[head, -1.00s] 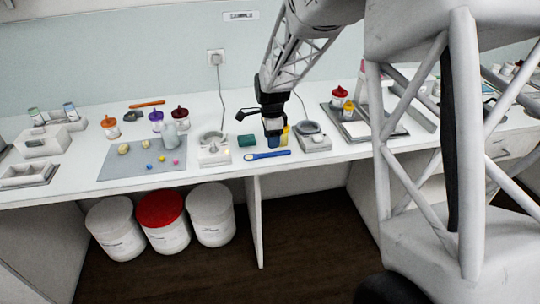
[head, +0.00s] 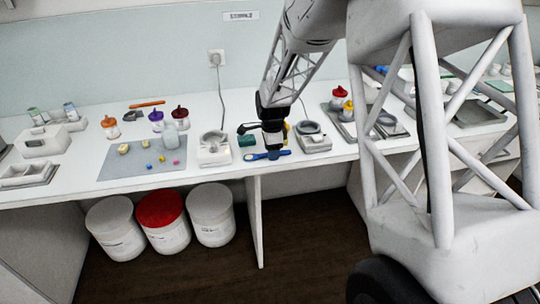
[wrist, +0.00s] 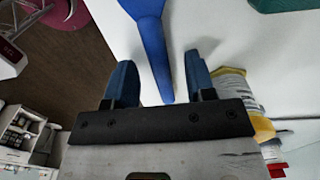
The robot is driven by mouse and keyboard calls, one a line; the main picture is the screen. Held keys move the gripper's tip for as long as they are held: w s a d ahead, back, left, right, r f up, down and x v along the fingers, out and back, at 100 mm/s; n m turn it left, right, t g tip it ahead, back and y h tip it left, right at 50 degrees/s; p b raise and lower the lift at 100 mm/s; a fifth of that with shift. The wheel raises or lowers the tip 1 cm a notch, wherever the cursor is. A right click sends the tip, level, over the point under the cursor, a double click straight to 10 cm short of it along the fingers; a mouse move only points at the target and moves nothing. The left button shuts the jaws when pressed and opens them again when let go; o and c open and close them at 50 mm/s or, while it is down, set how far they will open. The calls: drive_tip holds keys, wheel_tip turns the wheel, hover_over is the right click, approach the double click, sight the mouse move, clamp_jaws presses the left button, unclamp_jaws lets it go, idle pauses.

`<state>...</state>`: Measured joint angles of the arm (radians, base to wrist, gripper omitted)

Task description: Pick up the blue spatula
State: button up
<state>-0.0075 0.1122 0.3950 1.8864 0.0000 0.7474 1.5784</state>
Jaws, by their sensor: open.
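The blue spatula (head: 284,153) lies near the front edge of the white bench, with its pale end pointing left in the head view. My gripper (head: 273,151) is low over the spatula and hides its middle part. In the wrist view the blue handle (wrist: 153,40) extends from the top edge down between the two fingers of my gripper (wrist: 159,62). The fingers are apart, with a gap on either side of the handle. The gripper appears open and empty.
A green block (head: 246,140) lies just behind and left of the spatula. A grey-white device (head: 214,154) stands to the left and another (head: 314,143) to the right. In the wrist view, a yellow-and-white container (wrist: 262,130) is close to the right finger.

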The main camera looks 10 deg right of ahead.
drive_tip(key=shift+f, duration=0.15)
idle(0.4)
clamp_jaws()
idle(0.4)
drive_tip(key=shift+r, duration=0.7)
drive_tip(key=shift+s+r, duration=0.2)
drive_tip(key=shift+r, duration=0.4)
drive_tip(key=shift+s+r, duration=0.2)
drive_tip(key=shift+r, duration=0.35)
drive_tip(key=s+r, duration=0.1)
drive_tip(key=s, duration=1.4)
drive_tip(key=shift+r, duration=0.15)
